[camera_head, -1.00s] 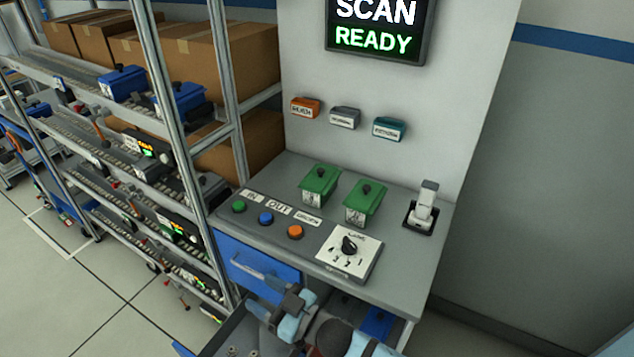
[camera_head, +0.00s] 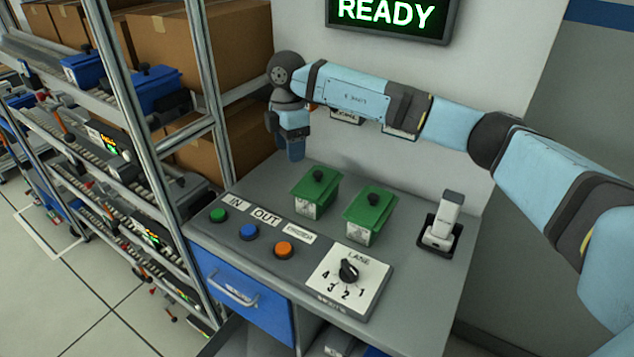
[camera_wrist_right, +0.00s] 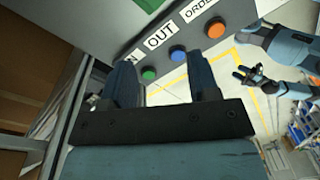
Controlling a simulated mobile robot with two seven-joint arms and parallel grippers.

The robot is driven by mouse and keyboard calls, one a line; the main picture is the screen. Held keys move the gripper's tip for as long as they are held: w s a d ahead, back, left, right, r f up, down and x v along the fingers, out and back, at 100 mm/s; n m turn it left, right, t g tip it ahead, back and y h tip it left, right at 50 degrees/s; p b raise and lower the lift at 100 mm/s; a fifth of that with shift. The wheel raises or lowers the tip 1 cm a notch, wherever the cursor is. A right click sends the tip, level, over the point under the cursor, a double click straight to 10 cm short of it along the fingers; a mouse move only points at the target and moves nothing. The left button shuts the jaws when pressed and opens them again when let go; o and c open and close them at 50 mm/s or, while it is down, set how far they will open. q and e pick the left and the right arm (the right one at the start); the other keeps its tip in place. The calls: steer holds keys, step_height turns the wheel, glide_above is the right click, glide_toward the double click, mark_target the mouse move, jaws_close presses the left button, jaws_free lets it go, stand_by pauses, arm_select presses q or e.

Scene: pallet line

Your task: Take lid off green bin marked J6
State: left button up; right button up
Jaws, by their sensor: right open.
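Two green bins stand on the grey bench, a left one (camera_head: 314,192) and a right one (camera_head: 368,214). Each has a green lid on with a black knob. Their white front labels are too small to read, so I cannot tell which is J6. My right gripper (camera_head: 293,150) points down behind and left of the left bin, apart from it. In the right wrist view it (camera_wrist_right: 163,82) is open, with nothing between its fingers. What seems to be my left gripper (camera_wrist_right: 245,74) shows small at the right of that view; its jaw state is unclear.
Green, blue and orange buttons (camera_head: 249,232) and a lane dial (camera_head: 348,270) lie in front of the bins. A scanner in a holder (camera_head: 442,225) stands at right. A shelving rack (camera_head: 210,90) with cartons borders the bench at left. The wall is close behind.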

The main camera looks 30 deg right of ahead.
steer(key=w+d+r+m+h, duration=0.2)
steer(key=d+r, duration=0.1)
steer(key=d, duration=0.2)
glide_above(318, 172)
steer(key=f, duration=0.5)
steer(key=a+f, duration=0.1)
steer(key=f, duration=0.1)
steer(key=shift+w+f, duration=0.2)
steer(key=shift+w, duration=0.2)
steer(key=shift+s+d+f+p, duration=0.15)
steer(key=shift+f+p, duration=0.05)
steer(key=shift+f, duration=0.7)
steer(key=shift+s+d+f+p, duration=0.1)
steer(key=shift+s+f+p, duration=0.05)
steer(key=shift+f, duration=0.75)
steer(key=shift+s+d+f+p, duration=0.15)
steer(key=shift+f+p, duration=0.05)
steer(key=shift+f, duration=0.7)
steer(key=c, duration=1)
